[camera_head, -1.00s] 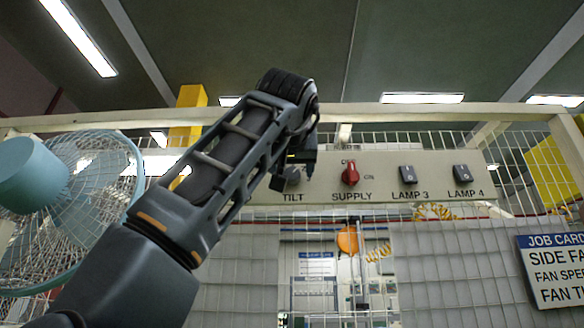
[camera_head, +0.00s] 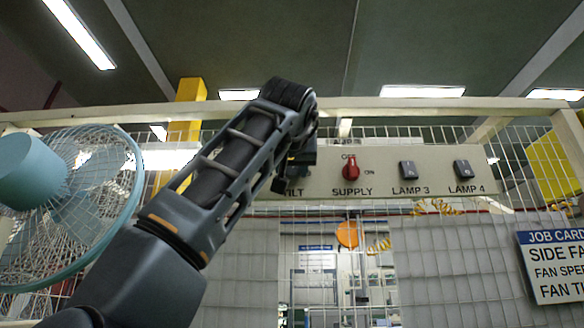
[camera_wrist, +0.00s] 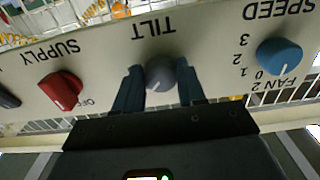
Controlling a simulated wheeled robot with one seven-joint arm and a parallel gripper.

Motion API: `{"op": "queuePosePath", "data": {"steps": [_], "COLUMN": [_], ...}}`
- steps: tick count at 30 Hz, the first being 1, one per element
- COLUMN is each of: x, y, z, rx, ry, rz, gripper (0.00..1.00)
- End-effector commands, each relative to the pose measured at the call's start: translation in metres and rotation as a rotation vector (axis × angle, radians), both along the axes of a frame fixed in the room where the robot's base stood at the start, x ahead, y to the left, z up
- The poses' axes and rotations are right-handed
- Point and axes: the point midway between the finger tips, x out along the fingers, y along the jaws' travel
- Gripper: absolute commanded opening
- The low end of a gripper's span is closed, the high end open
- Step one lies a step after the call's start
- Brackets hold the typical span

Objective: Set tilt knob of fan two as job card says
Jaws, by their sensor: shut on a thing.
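The grey tilt knob (camera_wrist: 160,72) sits on the beige panel beside the printed word TILT, upside down in the wrist view. My gripper (camera_wrist: 159,84) has one dark finger on each side of the knob and is shut on it. In the head view my gripper (camera_head: 296,166) is at the panel's left part and hides the knob and part of the TILT label. The job card (camera_head: 558,268) hangs at the right, cut off by the picture edge. Its start of lines reads SIDE FA, FAN SPE and FAN TI; the values are out of view.
A blue FAN 2 speed knob (camera_wrist: 279,57) is beside the tilt knob. The red supply knob (camera_head: 351,170) is on its other side, then the lamp 3 (camera_head: 407,170) and lamp 4 (camera_head: 462,169) switches. A light-blue caged fan (camera_head: 138,205) stands left. Wire mesh surrounds the panel.

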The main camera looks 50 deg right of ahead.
Motion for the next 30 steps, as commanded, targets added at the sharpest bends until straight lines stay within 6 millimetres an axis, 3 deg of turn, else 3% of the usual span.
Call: {"op": "queuePosePath", "data": {"steps": [4, 14, 30], "x": [-0.0001, -0.0001, 0.0008], "y": [0.0000, 0.0001, 0.0010], "z": [0.0000, 0.0001, 0.0005], "rx": [0.000, 0.036, 0.291], "ry": [0.000, -0.046, -0.373], "rz": [0.000, 0.000, 0.001], "gripper": [0.09, 0.09, 0.09]}}
